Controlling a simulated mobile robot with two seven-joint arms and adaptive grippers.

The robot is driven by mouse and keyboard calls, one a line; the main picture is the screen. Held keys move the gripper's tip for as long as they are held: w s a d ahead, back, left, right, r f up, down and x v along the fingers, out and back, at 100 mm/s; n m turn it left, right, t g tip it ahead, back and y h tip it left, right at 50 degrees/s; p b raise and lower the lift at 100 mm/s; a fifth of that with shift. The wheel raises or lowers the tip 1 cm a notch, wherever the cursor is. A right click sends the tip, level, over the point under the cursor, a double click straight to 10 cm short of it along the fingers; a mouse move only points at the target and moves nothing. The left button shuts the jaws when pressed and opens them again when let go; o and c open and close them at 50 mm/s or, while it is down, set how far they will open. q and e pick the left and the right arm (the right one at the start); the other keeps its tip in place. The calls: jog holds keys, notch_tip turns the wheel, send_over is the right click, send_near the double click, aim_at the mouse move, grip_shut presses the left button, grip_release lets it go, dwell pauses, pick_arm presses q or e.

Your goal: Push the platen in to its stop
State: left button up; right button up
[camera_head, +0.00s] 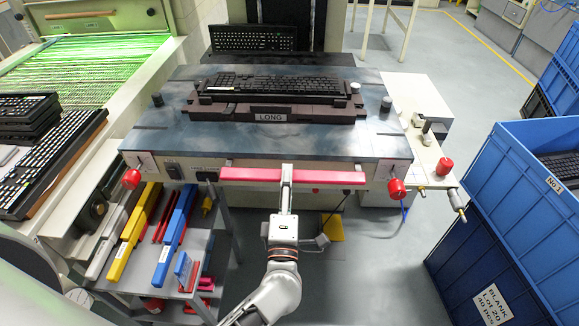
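The platen (215,140) is a dark blue-grey flat table in the middle of the head view. A brown fixture marked LONG (268,117) sits on it and bears a black keyboard (275,84). A pink-red handle bar (330,177) runs along the platen's front edge. My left gripper (287,177) reaches up from the bottom and is at the middle of this bar. One finger lies across the bar's top; the other is hidden beneath, and the gripper appears shut on the bar. My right gripper is not in view.
Red knobs (397,189) stick out near the platen's front corners. Blue crates (530,205) stand at the right. A shelf with yellow and blue bars (175,235) is at the lower left. Stacked keyboards (40,150) lie at the left.

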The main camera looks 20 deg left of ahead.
pick_arm(q)
jog(key=shift+w+a, duration=0.15)
jog(key=shift+w, duration=0.3)
jog(key=shift+s+r, duration=0.1)
grip_shut()
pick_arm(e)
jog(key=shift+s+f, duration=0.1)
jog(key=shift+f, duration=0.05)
